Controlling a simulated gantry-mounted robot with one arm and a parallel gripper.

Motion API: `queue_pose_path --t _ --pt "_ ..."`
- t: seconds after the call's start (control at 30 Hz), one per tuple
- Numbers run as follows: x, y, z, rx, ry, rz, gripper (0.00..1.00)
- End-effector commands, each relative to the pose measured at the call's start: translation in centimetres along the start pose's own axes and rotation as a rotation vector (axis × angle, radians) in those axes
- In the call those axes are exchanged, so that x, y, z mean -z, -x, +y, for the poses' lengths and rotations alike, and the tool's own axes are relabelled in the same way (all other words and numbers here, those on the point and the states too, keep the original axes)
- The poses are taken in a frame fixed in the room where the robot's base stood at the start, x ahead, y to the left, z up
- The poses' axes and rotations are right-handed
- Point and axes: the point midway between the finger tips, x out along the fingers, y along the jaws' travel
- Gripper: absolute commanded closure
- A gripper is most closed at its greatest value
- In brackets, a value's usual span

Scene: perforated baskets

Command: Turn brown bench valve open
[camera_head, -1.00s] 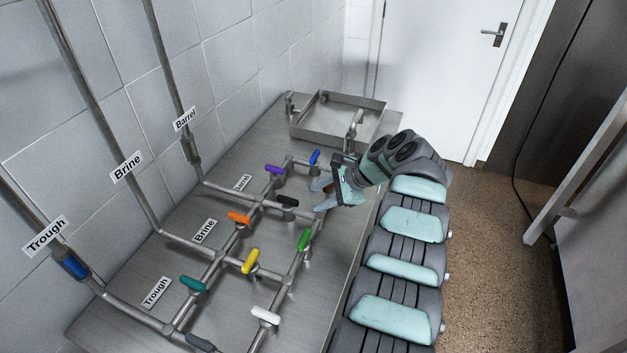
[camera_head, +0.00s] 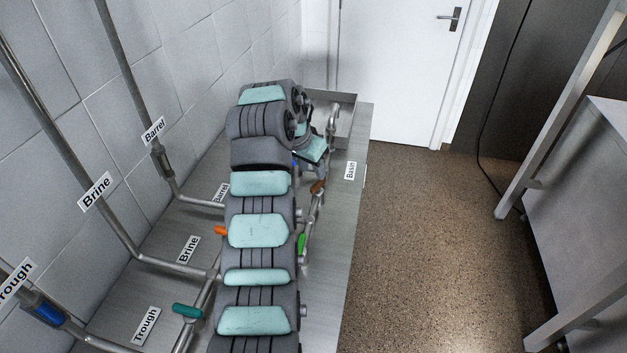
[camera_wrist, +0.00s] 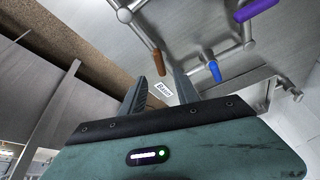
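The brown valve handle (camera_head: 317,187) sits on the pipe run near the bench's right edge, just right of my arm in the head view. In the wrist view the brown handle (camera_wrist: 158,62) lies just beyond my fingertips, nearer the left finger. My gripper (camera_wrist: 162,80) is open, with two dark fingers apart and nothing between them. The gap shows the bench top and the "Basin" label (camera_wrist: 164,88). In the head view my gripper (camera_head: 315,150) is partly hidden by my arm, just beyond the brown handle. I see no contact with the handle.
A green handle (camera_head: 301,243), an orange handle (camera_head: 221,231) and a teal handle (camera_head: 187,311) show around my arm. A blue handle (camera_wrist: 214,70) and a purple handle (camera_wrist: 256,9) are near in the wrist view. The metal basin (camera_head: 345,103) stands at the bench's far end.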

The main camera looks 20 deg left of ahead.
Motion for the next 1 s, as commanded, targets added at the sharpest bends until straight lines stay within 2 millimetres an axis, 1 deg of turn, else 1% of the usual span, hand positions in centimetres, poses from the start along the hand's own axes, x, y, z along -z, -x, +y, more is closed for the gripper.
queue_pose_path --t 0.03,0.2,0.4,0.6,0.8,0.87,1.0 --pt "-0.3 -1.4 0.1 -0.004 0.001 -0.007 0.63" --pt "-0.2 -4.6 0.1 -0.003 0.000 -0.005 0.63" --pt "-0.1 -6.4 0.0 0.000 -0.001 -0.003 0.63" --pt "0.0 -6.9 0.0 0.003 -0.002 0.000 0.63" --pt "0.0 -7.0 0.0 0.002 -0.002 0.000 0.63" --pt "0.0 -7.0 0.0 0.002 -0.002 0.000 0.67" --pt "0.0 -7.0 0.0 0.002 -0.001 -0.001 0.78"
